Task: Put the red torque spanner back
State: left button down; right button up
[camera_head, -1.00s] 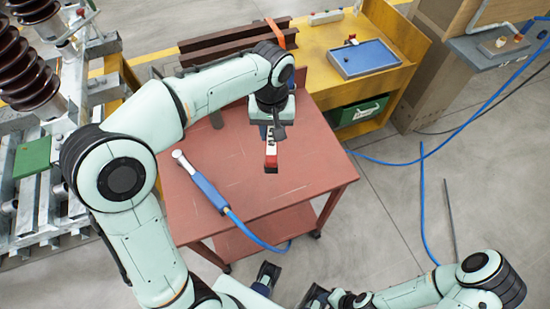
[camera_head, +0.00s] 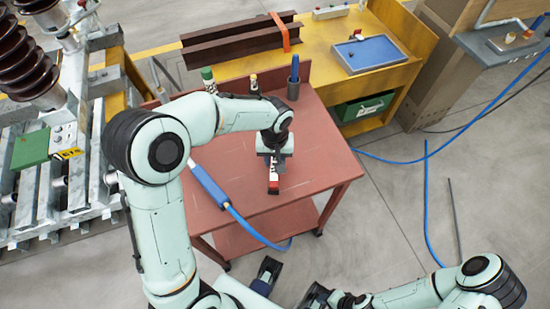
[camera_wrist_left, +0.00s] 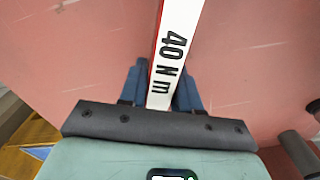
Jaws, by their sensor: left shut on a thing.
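The red torque spanner (camera_head: 273,187) is held by my left gripper (camera_head: 273,158) above the red cart top (camera_head: 315,150). In the left wrist view the spanner (camera_wrist_left: 175,50) shows a white face marked "40 N m" and a thin red edge. The blue fingers of my left gripper (camera_wrist_left: 161,92) are shut on it from both sides. Its far end runs out of the wrist view. I cannot tell whether it touches the cart. My right gripper (camera_head: 316,296) is dark and low at the bottom edge; its jaws are unclear.
A tool with a blue handle (camera_head: 209,186) and hose lies on the cart's left, partly behind my arm. Bottles (camera_head: 208,78) and a dark cup with a blue tool (camera_head: 293,88) stand at the cart's back. A yellow bench (camera_head: 400,75) with a blue tray (camera_head: 370,55) is behind.

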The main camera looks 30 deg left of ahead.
pick_arm(q)
jog(key=shift+f, duration=0.1)
jog(key=shift+f, duration=0.15)
jog(key=c, duration=0.8)
grip_release()
jog(key=shift+r, duration=0.5)
notch_tip(320, 180, up, 12)
jog(key=shift+s+f+p, duration=0.1)
jog(key=shift+f+p, duration=0.15)
jog(key=shift+p, duration=0.55)
jog(key=shift+d, duration=0.1)
